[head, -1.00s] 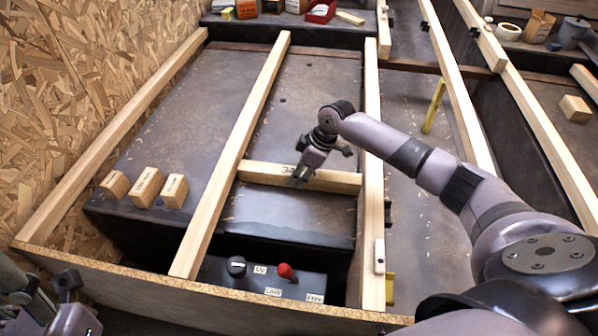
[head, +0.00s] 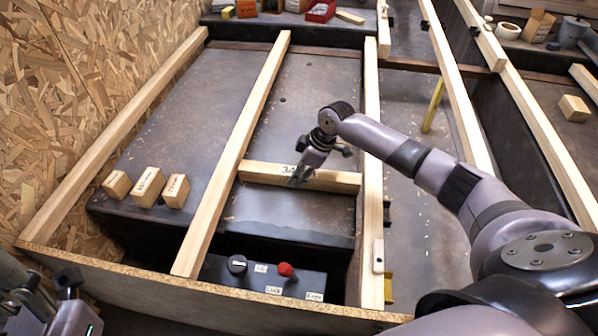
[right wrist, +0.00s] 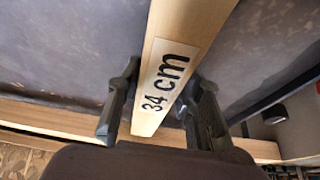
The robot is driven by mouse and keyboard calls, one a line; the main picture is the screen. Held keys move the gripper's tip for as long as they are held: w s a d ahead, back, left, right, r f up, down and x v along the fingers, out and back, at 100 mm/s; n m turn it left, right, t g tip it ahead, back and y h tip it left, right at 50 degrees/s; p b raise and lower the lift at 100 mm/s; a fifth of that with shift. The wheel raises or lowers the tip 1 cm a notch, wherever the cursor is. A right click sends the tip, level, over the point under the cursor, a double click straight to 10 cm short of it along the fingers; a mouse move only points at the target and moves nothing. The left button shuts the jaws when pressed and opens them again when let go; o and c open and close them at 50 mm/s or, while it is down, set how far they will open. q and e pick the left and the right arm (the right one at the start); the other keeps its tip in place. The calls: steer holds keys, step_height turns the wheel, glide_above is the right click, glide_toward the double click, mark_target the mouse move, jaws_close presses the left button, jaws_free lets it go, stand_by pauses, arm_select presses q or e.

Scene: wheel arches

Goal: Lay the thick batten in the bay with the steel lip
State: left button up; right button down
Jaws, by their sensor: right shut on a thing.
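In the right wrist view the batten (right wrist: 190,35) runs between my two fingers (right wrist: 160,110). Part of my left gripper (head: 68,285) shows at the bottom left, its fingers unclear.
Several small labelled blocks, one here (head: 148,187), stand in the left bay. A black knob (head: 237,264) and red knob (head: 285,270) sit below the front edge. Bare surface lies behind the batten.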

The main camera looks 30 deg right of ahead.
steer(key=c, duration=1.1)
jaws_free()
steer(key=shift+o, duration=0.2)
steer(key=v, duration=1.2)
